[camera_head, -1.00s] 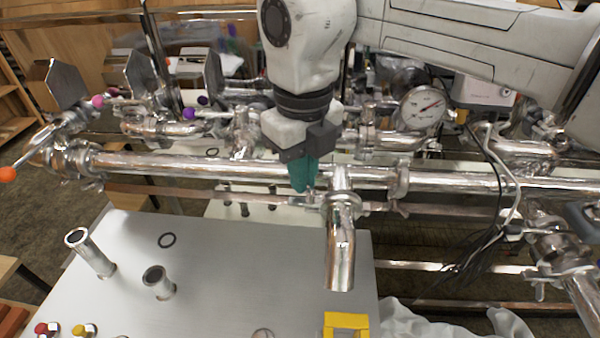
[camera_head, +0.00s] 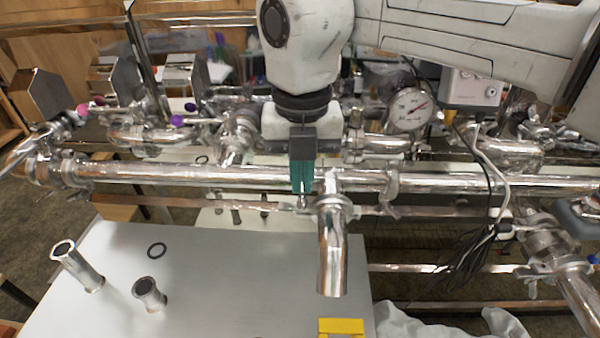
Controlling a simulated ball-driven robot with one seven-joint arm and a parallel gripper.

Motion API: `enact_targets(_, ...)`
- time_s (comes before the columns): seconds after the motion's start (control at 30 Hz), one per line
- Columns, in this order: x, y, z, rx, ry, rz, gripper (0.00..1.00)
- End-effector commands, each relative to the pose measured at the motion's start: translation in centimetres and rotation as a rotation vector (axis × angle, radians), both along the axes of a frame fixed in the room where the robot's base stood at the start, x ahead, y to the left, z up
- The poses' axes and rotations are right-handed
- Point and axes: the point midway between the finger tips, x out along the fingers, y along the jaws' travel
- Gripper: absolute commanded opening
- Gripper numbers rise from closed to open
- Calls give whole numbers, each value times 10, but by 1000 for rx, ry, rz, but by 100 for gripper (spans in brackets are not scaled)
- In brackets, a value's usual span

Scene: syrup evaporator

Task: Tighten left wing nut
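My gripper (camera_head: 302,190) has green fingers that point down at the left side of a short downturned pipe (camera_head: 332,255). The fingers look close together. A small wing nut (camera_head: 302,203) on the clamp (camera_head: 335,202) at the top of that pipe shows right at the fingertips. The fingertips cover part of it, and I cannot tell whether they grip it or only touch it. A long horizontal steel pipe (camera_head: 200,173) runs behind the fingers. Another clamp with a wing nut (camera_head: 397,211) sits to the right on the long pipe.
A yellow block (camera_head: 341,327) is at the front edge. A pressure gauge (camera_head: 410,109) and black cables (camera_head: 470,252) are to the right.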

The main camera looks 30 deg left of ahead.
Motion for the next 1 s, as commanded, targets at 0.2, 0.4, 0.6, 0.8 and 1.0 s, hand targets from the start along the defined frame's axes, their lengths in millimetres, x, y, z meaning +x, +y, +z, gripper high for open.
enact_targets(0.2, 1, 0, 0, 3, -4, -17, 0)
enact_targets(0.4, 1, 0, 0, 3, -4, -16, 0)
enact_targets(0.6, 1, 0, 0, 2, -3, -15, 16)
enact_targets(0.8, 1, 0, 0, 1, -2, -14, 31)
enact_targets(1.0, 0, 0, 0, 1, -2, -14, 31)
